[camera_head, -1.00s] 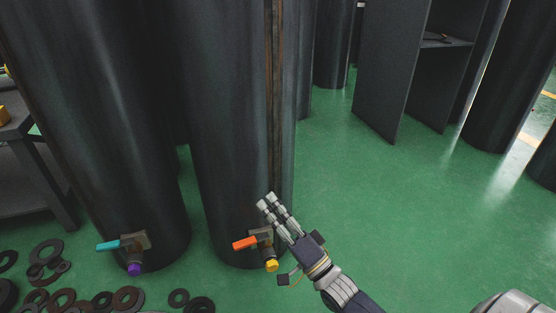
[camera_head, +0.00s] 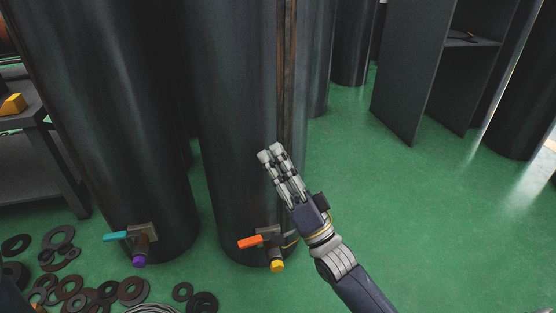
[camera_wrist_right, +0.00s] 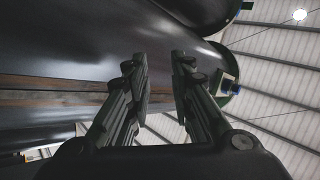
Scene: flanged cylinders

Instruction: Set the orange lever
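The orange lever (camera_head: 250,242) sits on a small valve low on the front of a dark cylinder (camera_head: 235,140). It points left, nearly level, with its left end slightly lower. A yellow cap (camera_head: 277,266) is below the valve. My right gripper (camera_head: 270,153) is above and slightly right of the lever, in front of the cylinder, apart from the lever. In the right wrist view its two fingers (camera_wrist_right: 160,62) stand apart with nothing between them. The lever cannot be made out in that view. My left gripper is not in view.
A second cylinder (camera_head: 120,130) at left bears a teal lever (camera_head: 116,236) and a purple cap (camera_head: 139,261). Several dark rings (camera_head: 75,285) lie on the floor at lower left. A workbench (camera_head: 40,155) stands at far left. The green floor (camera_head: 420,220) at right is clear.

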